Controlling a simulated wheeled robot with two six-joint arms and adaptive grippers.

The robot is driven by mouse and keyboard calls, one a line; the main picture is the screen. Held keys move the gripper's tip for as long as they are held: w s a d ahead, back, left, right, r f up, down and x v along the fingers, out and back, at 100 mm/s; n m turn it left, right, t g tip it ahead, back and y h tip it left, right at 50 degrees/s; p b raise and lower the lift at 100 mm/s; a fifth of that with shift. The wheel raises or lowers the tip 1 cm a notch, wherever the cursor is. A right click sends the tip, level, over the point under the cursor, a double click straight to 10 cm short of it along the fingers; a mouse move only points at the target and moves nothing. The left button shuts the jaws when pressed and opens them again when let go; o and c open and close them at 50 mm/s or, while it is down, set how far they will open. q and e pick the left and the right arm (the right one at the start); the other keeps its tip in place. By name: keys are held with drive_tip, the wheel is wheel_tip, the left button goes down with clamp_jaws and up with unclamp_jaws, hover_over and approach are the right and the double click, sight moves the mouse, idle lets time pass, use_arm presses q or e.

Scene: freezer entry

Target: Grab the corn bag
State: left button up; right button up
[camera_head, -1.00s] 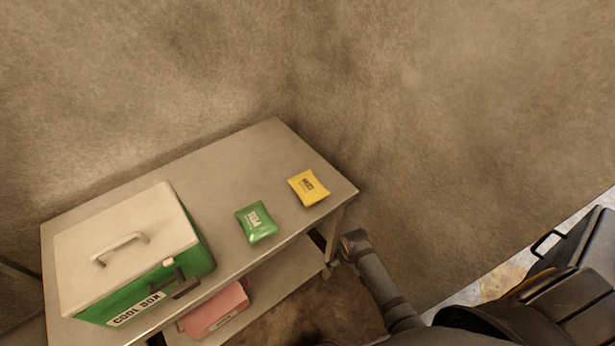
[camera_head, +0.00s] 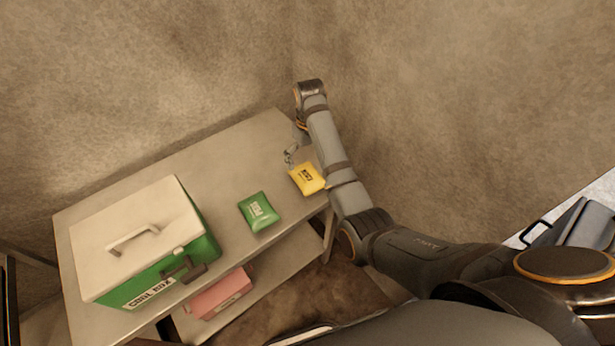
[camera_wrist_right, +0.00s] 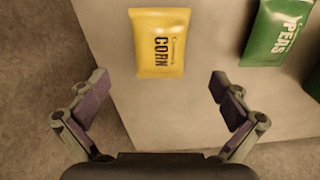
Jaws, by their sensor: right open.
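The yellow corn bag (camera_head: 306,179) lies flat near the right end of the table top. In the right wrist view the corn bag (camera_wrist_right: 160,43) lies ahead of the fingertips, between the lines of the two fingers and a little left of their middle. My right gripper (camera_wrist_right: 166,93) is open and empty. In the head view the right gripper (camera_head: 291,154) shows partly at the far side of the corn bag, with the arm reaching over the table's right end. Whether it touches the bag cannot be told there. My left gripper is not in view.
A green peas bag (camera_head: 259,212) lies left of the corn bag and also shows in the wrist view (camera_wrist_right: 277,32). A green and white cool box (camera_head: 140,238) stands on the table's (camera_head: 222,160) left part. A pink box (camera_head: 218,293) sits on the lower shelf. Walls stand behind.

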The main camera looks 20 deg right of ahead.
wheel_tip(320, 180, up, 2)
drive_tip(key=w, duration=0.1)
drive_tip(key=p, duration=0.1)
hover_over(307, 173)
drive_tip(key=f, duration=0.5)
drive_tip(key=shift+a+f, duration=0.15)
drive_tip(key=shift+a, duration=0.15)
drive_tip(key=f, duration=0.1)
drive_tip(key=f+p, duration=0.1)
drive_tip(key=f, duration=0.2)
drive_tip(key=shift+d+f+p, duration=0.1)
drive_tip(key=shift+d+p, duration=0.15)
drive_tip(key=shift+p, duration=0.1)
drive_tip(key=shift+w+f, duration=0.1)
drive_tip(key=shift+f, duration=0.45)
drive_tip(key=c, duration=1.3)
drive_tip(key=shift+r, duration=0.1)
drive_tip(key=shift+c, duration=0.2)
